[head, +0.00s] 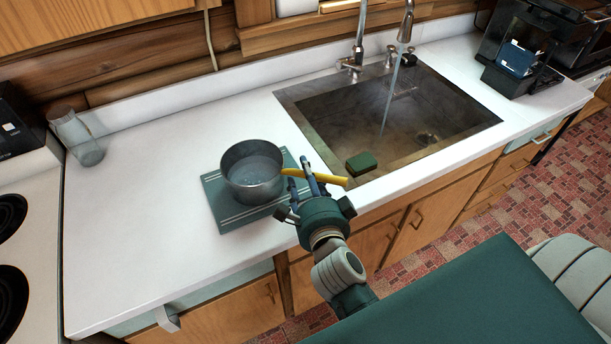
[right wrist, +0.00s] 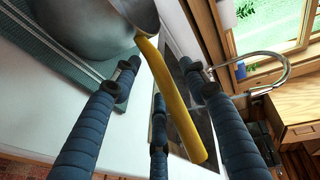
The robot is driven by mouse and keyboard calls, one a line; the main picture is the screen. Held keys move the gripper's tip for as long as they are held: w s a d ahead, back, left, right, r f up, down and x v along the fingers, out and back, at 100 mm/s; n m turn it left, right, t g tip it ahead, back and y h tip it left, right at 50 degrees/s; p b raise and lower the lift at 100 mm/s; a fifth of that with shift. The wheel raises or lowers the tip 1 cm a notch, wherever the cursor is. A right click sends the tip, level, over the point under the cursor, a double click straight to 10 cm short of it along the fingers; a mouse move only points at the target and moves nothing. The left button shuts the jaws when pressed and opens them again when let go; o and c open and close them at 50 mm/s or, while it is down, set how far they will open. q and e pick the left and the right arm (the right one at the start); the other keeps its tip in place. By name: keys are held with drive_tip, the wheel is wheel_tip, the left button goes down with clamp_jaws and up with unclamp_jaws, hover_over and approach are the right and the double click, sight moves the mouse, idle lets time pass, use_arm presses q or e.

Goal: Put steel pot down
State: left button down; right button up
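The steel pot (head: 253,172) stands upright on a teal striped mat (head: 222,208) on the white counter, left of the sink. What looks like water shows inside it. Its yellow handle (head: 330,178) points right, toward the sink. My right gripper (head: 305,178) is at the handle. In the right wrist view, the pot (right wrist: 85,22) is at the top left and the handle (right wrist: 172,100) runs between the spread fingers of my right gripper (right wrist: 158,78). The fingers look apart from the handle. My left gripper is not in view.
Water runs from the faucet (head: 405,30) into the sink (head: 340,115). A green sponge (head: 361,163) lies at the sink's near edge. The counter (head: 130,220) left of the mat is clear.

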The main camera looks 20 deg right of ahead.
drive_tip(key=shift+r, duration=0.1)
drive_tip(key=shift+s, duration=0.25)
drive_tip(key=b+v, duration=0.3)
drive_tip(key=v, duration=0.8)
drive_tip(key=shift+s+r, duration=0.15)
drive_tip(key=shift+s, duration=0.05)
